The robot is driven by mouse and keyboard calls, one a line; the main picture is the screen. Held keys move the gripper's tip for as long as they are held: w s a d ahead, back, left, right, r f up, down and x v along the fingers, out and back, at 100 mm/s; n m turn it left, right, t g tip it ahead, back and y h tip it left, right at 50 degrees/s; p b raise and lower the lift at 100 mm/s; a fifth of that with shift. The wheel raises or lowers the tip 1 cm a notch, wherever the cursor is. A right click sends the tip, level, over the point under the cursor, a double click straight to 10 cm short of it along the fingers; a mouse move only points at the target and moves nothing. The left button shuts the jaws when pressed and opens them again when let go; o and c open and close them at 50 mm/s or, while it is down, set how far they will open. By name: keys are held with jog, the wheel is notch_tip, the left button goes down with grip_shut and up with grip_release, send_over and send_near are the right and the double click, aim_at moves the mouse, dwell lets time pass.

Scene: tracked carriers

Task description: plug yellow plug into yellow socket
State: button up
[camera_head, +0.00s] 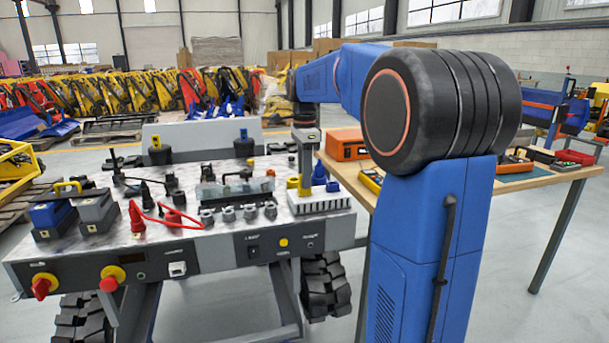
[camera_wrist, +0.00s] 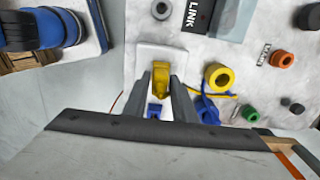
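The yellow plug (camera_wrist: 160,76) shows in the wrist view between the two fingertips of my gripper (camera_wrist: 162,88), with a finger close against each side. It is over a white plate (camera_wrist: 148,56); whether it touches the plate is unclear. In the head view my gripper (camera_head: 306,165) points down at the right end of the bench, with a yellow part (camera_head: 293,183) at its tips above a white finned block (camera_head: 320,204). A yellow ring with a dark hole (camera_wrist: 218,77) lies right of my gripper in the wrist view; I cannot tell if it is the yellow socket.
Blue plugs (camera_head: 319,172) stand right beside my gripper. A blue piece (camera_wrist: 207,110) lies near the yellow ring. Grey round fittings (camera_head: 228,213), a red cable (camera_head: 170,218) and black plugs fill the tracked bench (camera_head: 210,251). A wooden table (camera_head: 541,180) stands at right.

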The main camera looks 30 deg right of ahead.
jog(key=shift+o, duration=0.9)
notch_tip(320, 180, up, 17)
jog(key=shift+r, duration=0.2)
jog(key=s+a+f+n+t, duration=0.1)
jog(key=s+a+f+n, duration=0.4)
jog(key=s+f, duration=0.5)
jog(key=s+a+f+n+t, duration=0.2)
jog(key=s+a+f+n, duration=0.3)
jog(key=s+f+n, duration=0.4)
jog(key=s+a+f+n+t, duration=0.1)
jog(key=s+a+f+n, duration=0.4)
jog(key=s+f, duration=0.6)
jog(key=shift+a+f+n+t, duration=0.4)
jog(key=shift+f+n, duration=0.4)
jog(key=shift+n, duration=0.3)
